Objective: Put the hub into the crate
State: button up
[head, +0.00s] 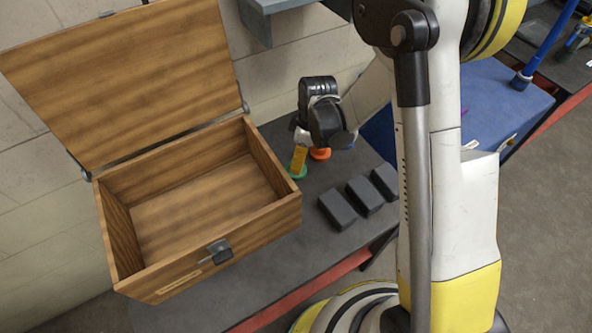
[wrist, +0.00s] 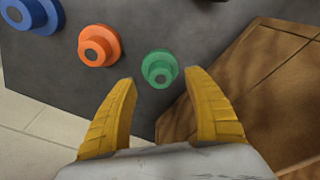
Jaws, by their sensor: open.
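A green hub (wrist: 160,68), a round flange with a raised, holed boss, stands on the dark bench. In the wrist view it lies just beyond and between the fingertips of my gripper (wrist: 161,76), which is open and empty with yellow fingers. An orange hub (wrist: 98,46) and a blue hub (wrist: 30,15) stand to its left. In the head view my gripper (head: 299,160) is above the green hub (head: 297,172), with the orange hub (head: 320,153) beside it; I cannot see the blue one there. The wooden crate (head: 235,230) stands open and empty, its lid raised.
Several dark blocks, one of them here (head: 338,210), lie on the bench (head: 330,240) right of the crate. The crate's raised lid (head: 125,80) leans back at the wall. A blue box (head: 500,105) stands behind my arm.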

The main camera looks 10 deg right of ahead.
jog(key=f+b, duration=0.1)
jog(key=f, duration=0.1)
jog(key=a+f, duration=0.1)
jog(key=f, duration=0.1)
jog(key=shift+w+b, duration=0.2)
jog(key=shift+b, duration=0.15)
jog(key=shift+r, duration=0.1)
grip_shut()
jog(key=shift+r, duration=0.1)
